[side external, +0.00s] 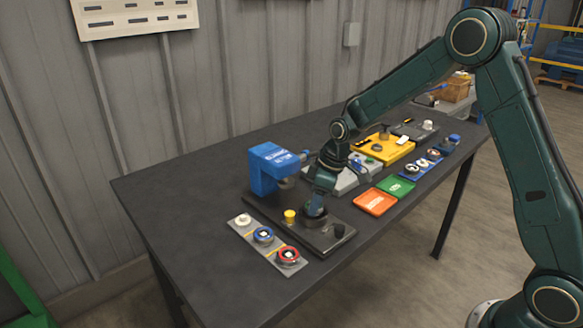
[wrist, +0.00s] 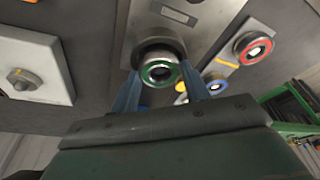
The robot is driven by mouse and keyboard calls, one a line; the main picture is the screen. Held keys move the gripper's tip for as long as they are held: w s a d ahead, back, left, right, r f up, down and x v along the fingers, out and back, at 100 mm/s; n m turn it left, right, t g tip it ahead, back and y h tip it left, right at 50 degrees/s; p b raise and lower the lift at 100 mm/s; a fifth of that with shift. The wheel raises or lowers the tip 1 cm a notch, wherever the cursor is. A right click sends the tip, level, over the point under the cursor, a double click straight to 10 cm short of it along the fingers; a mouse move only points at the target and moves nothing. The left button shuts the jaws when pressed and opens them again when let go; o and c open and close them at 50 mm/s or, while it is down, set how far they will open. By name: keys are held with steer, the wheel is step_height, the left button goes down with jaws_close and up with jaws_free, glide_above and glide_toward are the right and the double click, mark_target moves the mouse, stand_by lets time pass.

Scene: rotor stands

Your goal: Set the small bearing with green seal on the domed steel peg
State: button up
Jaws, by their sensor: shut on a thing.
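My gripper (side external: 316,208) is low over the dark stand (side external: 318,240) in the side view. In the wrist view, my gripper (wrist: 159,72) has its blue fingers shut on the small bearing with green seal (wrist: 158,73), its green ring facing the camera. A dark round part of the stand (wrist: 190,28) shows just behind the bearing. The gripper hides the bearing in the side view. I cannot make out the domed steel peg under the bearing, nor whether the bearing touches the stand.
A blue overhanging block (side external: 262,170) stands close behind my gripper. A yellow-topped post (side external: 290,216) and a black knob (side external: 339,230) flank it. A grey strip (side external: 246,231) holds white, blue and red ringed parts. Orange (side external: 375,202) and green (side external: 395,186) trays lie right.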

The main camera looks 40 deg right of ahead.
stand_by(0.3)
steer(key=o, duration=1.6)
steer(key=shift+r, duration=4)
